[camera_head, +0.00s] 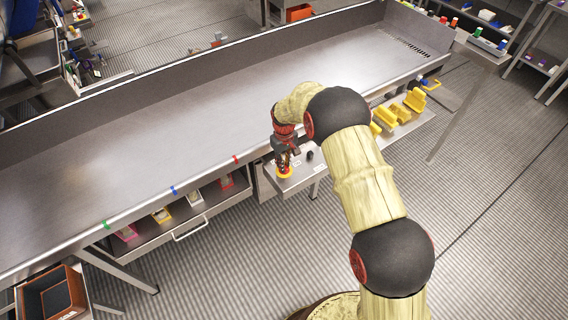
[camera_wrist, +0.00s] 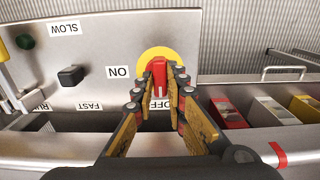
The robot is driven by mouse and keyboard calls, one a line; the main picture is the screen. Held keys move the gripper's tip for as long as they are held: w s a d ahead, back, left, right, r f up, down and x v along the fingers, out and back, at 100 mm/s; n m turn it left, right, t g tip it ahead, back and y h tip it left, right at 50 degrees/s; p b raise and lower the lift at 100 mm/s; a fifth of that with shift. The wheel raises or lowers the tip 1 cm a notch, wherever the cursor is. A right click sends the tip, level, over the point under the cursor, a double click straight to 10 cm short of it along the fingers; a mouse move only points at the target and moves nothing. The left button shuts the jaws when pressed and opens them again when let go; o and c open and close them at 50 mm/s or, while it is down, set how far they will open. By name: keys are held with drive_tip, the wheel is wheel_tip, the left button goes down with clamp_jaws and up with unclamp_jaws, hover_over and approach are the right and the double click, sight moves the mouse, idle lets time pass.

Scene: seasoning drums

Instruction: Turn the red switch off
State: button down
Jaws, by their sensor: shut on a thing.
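The red switch (camera_wrist: 158,72) sits on a round yellow plate (camera_wrist: 150,54) on a grey metal panel (camera_wrist: 110,35). An ON label (camera_wrist: 118,72) is to its left in the wrist view. An OFF label (camera_wrist: 159,104) lies below it, partly hidden by my fingers. The switch's long side looks roughly in line with the OFF label. My gripper (camera_wrist: 161,84) has a finger on each side of the switch and is shut on it. In the head view my gripper (camera_head: 284,165) points down over the yellow plate (camera_head: 285,176), and the switch itself is mostly hidden.
A black knob (camera_wrist: 70,75) is on the panel between SLOW and FAST labels. A green button (camera_wrist: 25,41) is at the panel's left. Coloured bins (camera_wrist: 270,109) sit under the long metal table (camera_head: 190,110). Yellow pieces (camera_head: 400,108) lie on a shelf to the right.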

idle(0.3)
drive_tip(key=c, duration=1.8)
unclamp_jaws()
drive_tip(key=shift+c, duration=0.2)
drive_tip(key=shift+o, duration=0.2)
drive_tip(key=shift+r, duration=0.1)
wheel_tip(320, 180, up, 12)
